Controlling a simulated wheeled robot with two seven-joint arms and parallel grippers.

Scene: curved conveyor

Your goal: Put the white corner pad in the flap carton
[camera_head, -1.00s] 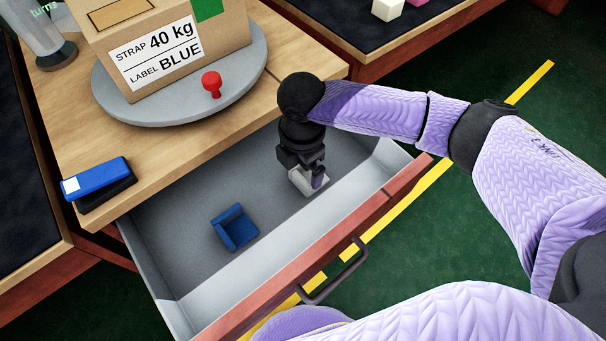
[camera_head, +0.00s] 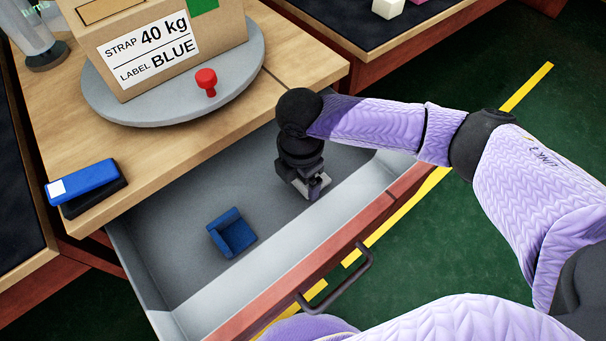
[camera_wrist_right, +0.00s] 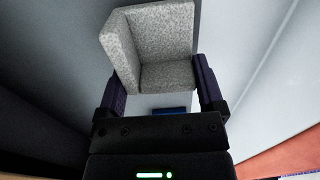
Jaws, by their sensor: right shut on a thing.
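The white corner pad (camera_head: 319,184) is in the open drawer, at its right part. In the right wrist view the pad (camera_wrist_right: 165,45) looks speckled pale grey, with walls meeting at a corner. My right gripper (camera_head: 314,188) points down into the drawer and is shut on the pad, one dark finger on each side. I cannot tell whether the pad touches the drawer floor. A cardboard carton (camera_head: 222,32) stands on a round grey turntable (camera_head: 150,112); its top is mostly cut off, so open flaps cannot be made out. My left gripper is out of view.
A blue corner pad (camera_head: 232,234) lies in the drawer (camera_head: 185,235), left of my gripper. A red knob (camera_head: 206,82) is on the turntable. A blue and black stapler-like object (camera_head: 85,187) lies near the table's front edge. The drawer's red front (camera_head: 290,285) has a handle.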

